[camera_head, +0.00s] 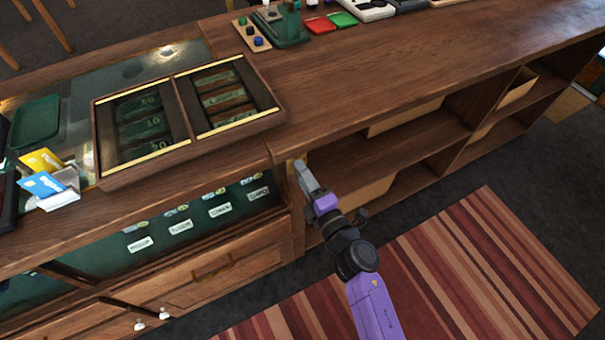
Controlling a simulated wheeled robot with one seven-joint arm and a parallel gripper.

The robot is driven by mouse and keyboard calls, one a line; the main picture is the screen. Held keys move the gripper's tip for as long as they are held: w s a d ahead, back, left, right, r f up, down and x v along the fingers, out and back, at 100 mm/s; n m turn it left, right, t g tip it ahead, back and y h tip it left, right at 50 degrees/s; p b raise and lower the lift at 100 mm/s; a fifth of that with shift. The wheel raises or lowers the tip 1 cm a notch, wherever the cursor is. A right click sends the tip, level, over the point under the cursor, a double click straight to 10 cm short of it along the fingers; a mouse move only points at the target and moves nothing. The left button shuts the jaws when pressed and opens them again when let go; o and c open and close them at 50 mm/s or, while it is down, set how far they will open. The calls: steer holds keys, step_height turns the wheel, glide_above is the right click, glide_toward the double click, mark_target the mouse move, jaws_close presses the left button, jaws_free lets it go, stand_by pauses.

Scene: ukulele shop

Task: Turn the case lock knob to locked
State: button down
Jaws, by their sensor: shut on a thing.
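My gripper (301,168) reaches up to the right end of the glass-fronted display case (283,203), just under the counter edge. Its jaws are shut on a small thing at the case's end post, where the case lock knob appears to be. The jaws cover the knob almost wholly, so I cannot tell its shape or which way it is turned. No lock marking can be read from here.
Open wooden shelves (425,139) lie right of my gripper under the counter (390,68). A two-part cash tray (136,179), a card holder (62,199) and a green tray (37,121) stand on top. A striped rug (470,270) covers the floor.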

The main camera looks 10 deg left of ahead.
steer(key=shift+f, duration=0.1)
steer(key=c, duration=1.1)
jaws_free()
steer(key=shift+s+d, duration=0.1)
steer(key=shift+s, duration=0.05)
steer(key=p+v, duration=0.1)
steer(key=v, duration=0.6)
steer(key=shift+s+d, duration=0.15)
steer(key=shift+s, duration=0.1)
